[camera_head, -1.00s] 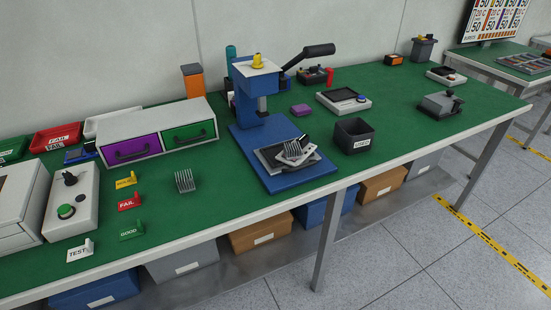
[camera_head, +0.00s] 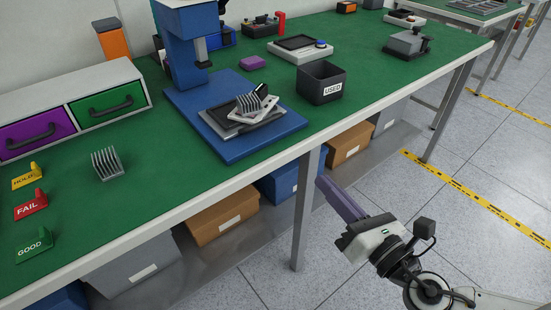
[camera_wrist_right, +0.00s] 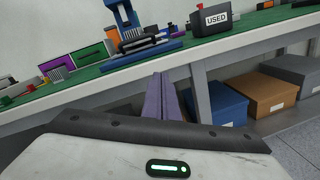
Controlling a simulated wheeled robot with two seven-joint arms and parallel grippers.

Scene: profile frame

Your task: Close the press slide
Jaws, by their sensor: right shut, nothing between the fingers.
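The blue press (camera_head: 183,65) stands on the green bench with its blue base plate (camera_head: 270,143) reaching toward the front edge. The dark slide (camera_head: 218,120) sits out on the front part of the base, clear of the press head. A light plate and a grey finned part (camera_head: 250,103) lie on it, the fins tilted. The press also shows in the right wrist view (camera_wrist_right: 122,18). My right gripper (camera_head: 326,185) is shut and empty, its purple fingers in front of the bench edge, apart from the slide. It also shows in the right wrist view (camera_wrist_right: 160,78). My left gripper is not in view.
A black USED bin (camera_head: 321,86) stands right of the slide. Another finned part (camera_head: 107,164) lies left of the base, near the drawer unit (camera_head: 133,98). A purple block (camera_head: 252,62) is behind. Boxes (camera_head: 222,215) sit on the lower shelf behind a bench leg (camera_head: 305,215).

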